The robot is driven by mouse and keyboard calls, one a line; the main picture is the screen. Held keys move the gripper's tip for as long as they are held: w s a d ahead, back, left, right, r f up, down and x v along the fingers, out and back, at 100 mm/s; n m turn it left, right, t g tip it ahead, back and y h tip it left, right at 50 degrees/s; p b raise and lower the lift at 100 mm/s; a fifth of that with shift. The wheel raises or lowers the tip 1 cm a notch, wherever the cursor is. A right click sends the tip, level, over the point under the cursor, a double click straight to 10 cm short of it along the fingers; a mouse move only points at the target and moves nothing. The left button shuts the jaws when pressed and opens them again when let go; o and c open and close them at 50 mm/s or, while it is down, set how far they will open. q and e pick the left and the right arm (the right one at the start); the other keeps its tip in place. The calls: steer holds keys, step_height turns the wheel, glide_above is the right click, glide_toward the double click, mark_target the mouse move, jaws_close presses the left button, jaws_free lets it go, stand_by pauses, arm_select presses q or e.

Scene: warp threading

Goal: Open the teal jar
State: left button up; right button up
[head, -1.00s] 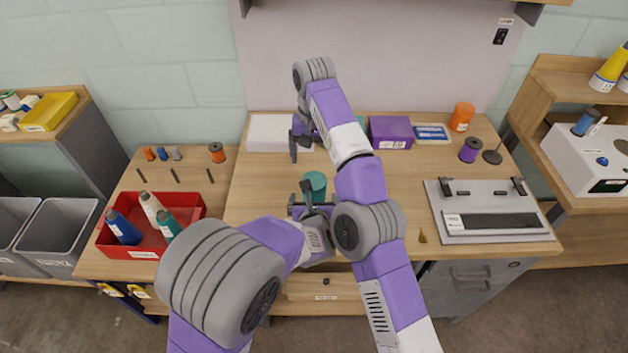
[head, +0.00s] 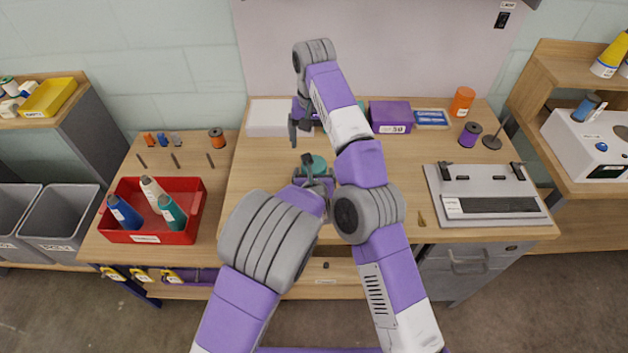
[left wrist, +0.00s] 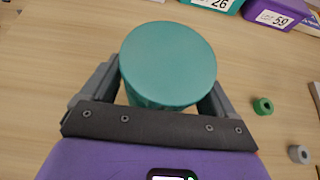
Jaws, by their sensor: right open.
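The teal jar (head: 313,164) stands on the middle of the wooden workbench, and its round teal top fills the upper middle of the left wrist view (left wrist: 168,62). My left gripper (head: 314,184) is at the jar from the near side. In the left wrist view its two fingers (left wrist: 160,100) lie on either side of the jar, below the top's rim. The top hides the fingertips, so I cannot tell whether they press on the jar. My right gripper (head: 299,128) is open and empty, behind the jar near a white box.
A red bin (head: 150,237) with several cones stands at left. The white box (head: 268,118), a purple box (head: 390,117) and a blue-white packet (head: 431,118) line the back. A grey device (head: 485,194) sits at right. Small green (left wrist: 263,106) and grey spools (left wrist: 298,154) lie near the jar.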

mark_target(314, 159)
arm_select(q)
jaws_close()
stand_by(0.3)
arm_select(e)
steer(key=shift+f, duration=0.15)
steer(key=shift+f, duration=3.85)
steer(key=c, duration=1.1)
steer(key=n, duration=0.2)
steer(key=shift+n, duration=0.3)
steer(key=shift+r, duration=0.15)
steer(key=shift+r, duration=1)
